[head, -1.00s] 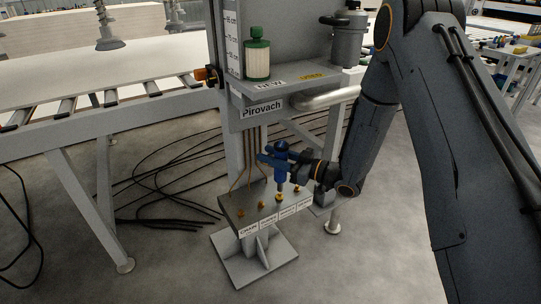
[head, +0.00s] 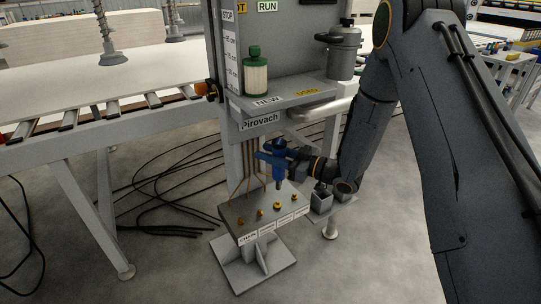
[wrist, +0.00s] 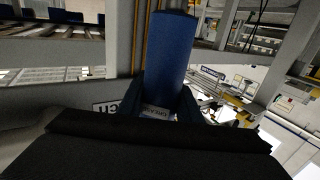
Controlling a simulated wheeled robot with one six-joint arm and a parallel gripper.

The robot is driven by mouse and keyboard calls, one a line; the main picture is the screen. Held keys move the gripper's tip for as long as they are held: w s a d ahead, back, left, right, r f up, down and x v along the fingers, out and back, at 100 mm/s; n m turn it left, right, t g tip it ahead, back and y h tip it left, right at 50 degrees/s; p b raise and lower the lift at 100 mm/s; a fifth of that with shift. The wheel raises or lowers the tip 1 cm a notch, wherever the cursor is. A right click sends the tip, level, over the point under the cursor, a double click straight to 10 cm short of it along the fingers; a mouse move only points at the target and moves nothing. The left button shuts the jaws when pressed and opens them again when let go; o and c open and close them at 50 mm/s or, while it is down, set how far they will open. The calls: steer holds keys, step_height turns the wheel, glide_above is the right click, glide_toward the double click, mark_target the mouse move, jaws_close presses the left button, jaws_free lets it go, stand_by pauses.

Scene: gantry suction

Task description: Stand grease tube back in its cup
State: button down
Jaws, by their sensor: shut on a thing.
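The fitting block (head: 236,212) sits on a low stand with labels along its front. Cables lie on the floor at left.

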steer(key=w+d+f+m+t+h+b, duration=0.25)
steer(key=w+d+b, duration=0.2)
steer(key=d, duration=0.45)
steer(key=w+d+f+m+t+h+b, duration=0.25)
steer(key=w+d+f+b, duration=0.2)
steer(key=d, duration=0.45)
step_height(320, 180, down, 9)
steer(key=b, duration=0.1)
steer(key=shift+f+n+t+y, duration=0.2)
steer(key=shift+n+t+y, duration=0.1)
steer(key=shift+y, duration=0.1)
steer(key=shift+w+f, duration=0.1)
steer(key=c, duration=1.6)
jaws_free()
steer(key=shift+f, duration=0.1)
steer(key=o, duration=0.3)
steer(key=p+v, duration=0.1)
steer(key=v, duration=1.1)
